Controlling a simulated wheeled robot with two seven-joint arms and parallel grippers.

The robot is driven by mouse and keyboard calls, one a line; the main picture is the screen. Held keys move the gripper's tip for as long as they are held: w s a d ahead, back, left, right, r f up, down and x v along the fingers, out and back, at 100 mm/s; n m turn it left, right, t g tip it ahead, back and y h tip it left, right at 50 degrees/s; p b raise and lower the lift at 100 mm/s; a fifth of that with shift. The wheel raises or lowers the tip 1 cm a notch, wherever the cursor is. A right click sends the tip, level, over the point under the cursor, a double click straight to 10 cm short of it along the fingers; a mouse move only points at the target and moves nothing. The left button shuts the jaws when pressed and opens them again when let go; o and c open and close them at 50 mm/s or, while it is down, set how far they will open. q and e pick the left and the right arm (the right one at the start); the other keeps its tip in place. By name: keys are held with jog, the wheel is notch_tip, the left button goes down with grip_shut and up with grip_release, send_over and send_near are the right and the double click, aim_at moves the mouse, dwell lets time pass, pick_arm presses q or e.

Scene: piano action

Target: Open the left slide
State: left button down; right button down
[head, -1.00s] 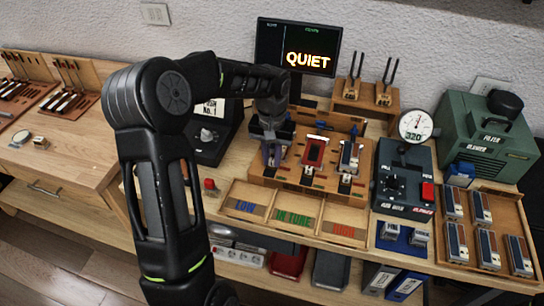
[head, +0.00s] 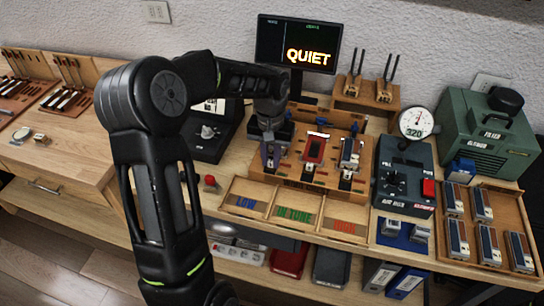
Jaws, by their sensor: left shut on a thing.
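A wooden fixture block (head: 308,178) stands on the bench with three stations side by side. The left station is mostly hidden by my left gripper (head: 271,158), which reaches down onto it from behind and above. The gripper is shut on a part there, seemingly the left slide, but the fingers cover it and I cannot tell how far the slide is out. The middle station holds a red piece (head: 315,148). The right station holds a pale and dark piece (head: 350,153). My right gripper is out of view.
A wooden tray marked LOW, IN TUNE and HIGH (head: 295,216) lies in front. A dark control box (head: 403,180) with a gauge (head: 416,122) stands right of the fixture. A monitor (head: 298,45) reading QUIET is behind. A tray of several blocks (head: 513,215) lies at right.

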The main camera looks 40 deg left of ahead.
pick_arm(q)
jog(key=shift+s+d, duration=0.2)
jog(key=shift+s, duration=0.35)
jog(key=shift+s+d, duration=0.2)
jog(key=shift+s, duration=0.35)
jog(key=shift+w, duration=0.1)
jog(key=c, duration=1.3)
grip_release()
notch_tip(320, 180, up, 8)
jog(key=shift+f+b, duration=0.1)
jog(key=shift+b, duration=0.45)
